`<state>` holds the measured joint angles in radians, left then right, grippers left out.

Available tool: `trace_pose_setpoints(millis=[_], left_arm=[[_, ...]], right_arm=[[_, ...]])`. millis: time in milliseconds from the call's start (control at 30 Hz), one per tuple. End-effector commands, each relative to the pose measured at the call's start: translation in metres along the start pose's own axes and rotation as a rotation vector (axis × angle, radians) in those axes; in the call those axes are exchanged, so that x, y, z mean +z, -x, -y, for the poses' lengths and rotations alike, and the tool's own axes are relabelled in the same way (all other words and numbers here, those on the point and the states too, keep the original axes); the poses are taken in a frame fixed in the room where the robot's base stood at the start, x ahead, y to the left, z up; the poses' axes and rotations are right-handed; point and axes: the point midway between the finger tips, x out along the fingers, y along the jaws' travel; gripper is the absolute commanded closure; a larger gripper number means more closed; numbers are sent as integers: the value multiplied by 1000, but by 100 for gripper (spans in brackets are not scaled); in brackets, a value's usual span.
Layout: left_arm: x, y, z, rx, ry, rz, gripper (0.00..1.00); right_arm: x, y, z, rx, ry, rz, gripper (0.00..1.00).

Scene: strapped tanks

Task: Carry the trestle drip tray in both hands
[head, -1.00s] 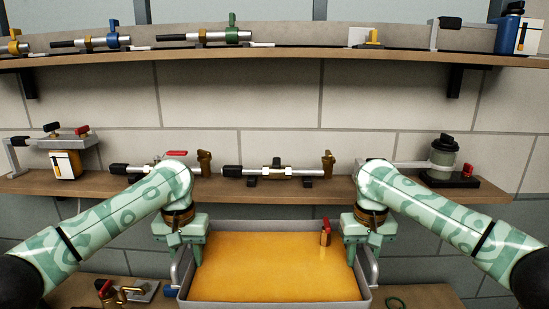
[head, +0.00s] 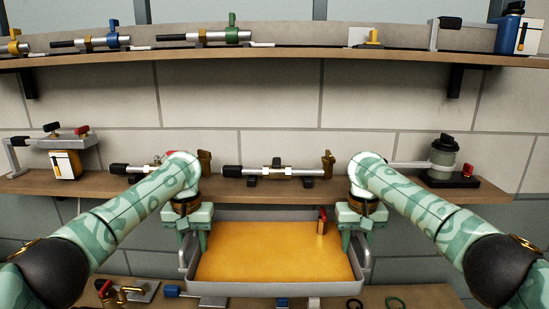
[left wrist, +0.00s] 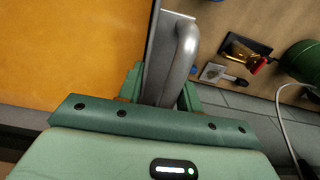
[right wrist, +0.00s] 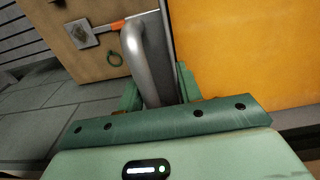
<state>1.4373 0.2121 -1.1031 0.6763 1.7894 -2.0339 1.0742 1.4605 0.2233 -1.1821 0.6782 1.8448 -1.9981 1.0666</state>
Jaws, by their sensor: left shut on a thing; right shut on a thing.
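The drip tray (head: 275,289) is a grey rectangular tray with a flat orange inside, in the lower middle of the head view. It looks roughly level. My left gripper (head: 190,246) is shut on its left bar handle, a bent grey handle that shows in the left wrist view (left wrist: 183,55). My right gripper (head: 357,244) is shut on the right handle, which shows in the right wrist view (right wrist: 135,50). The fingertips are partly hidden behind the handles. A small red-topped brass piece (head: 322,222) stands at the tray's far right corner.
A wooden worktop (head: 430,295) with small fittings and green rings (head: 397,303) lies below the tray. A middle shelf (head: 90,184) with pipes and valves is close behind my arms. A long upper shelf (head: 300,55) spans the wall.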

Motion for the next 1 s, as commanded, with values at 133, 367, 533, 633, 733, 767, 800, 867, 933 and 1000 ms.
trace_pose_setpoints(millis=[133,367,533,633,733,767,800,867,933,1000], left_arm=[[3,1,1,2,1,-1,100],[18,1,1,3,0,-1,100],[33,2,1,1,0,-3,100],[43,2,1,2,0,-3,100],[54,2,2,0,-1,-2,100],[58,2,1,0,-1,-3,100],[62,3,2,-1,-1,-4,100],[69,3,2,0,0,-4,100],[79,3,2,-2,-1,-2,100],[87,4,1,-1,-1,-4,100]], right_arm=[[3,1,0,-2,0,-1,100],[18,1,-1,-3,1,-1,100],[33,2,-1,-2,1,-3,100],[43,2,-1,-2,1,-2,100],[54,2,-1,0,1,-2,100],[58,2,-1,0,1,-2,100],[62,3,-1,0,1,-3,100],[70,3,-1,0,2,-3,100],[79,2,-1,1,2,-1,100],[87,3,-1,1,1,-3,100]])
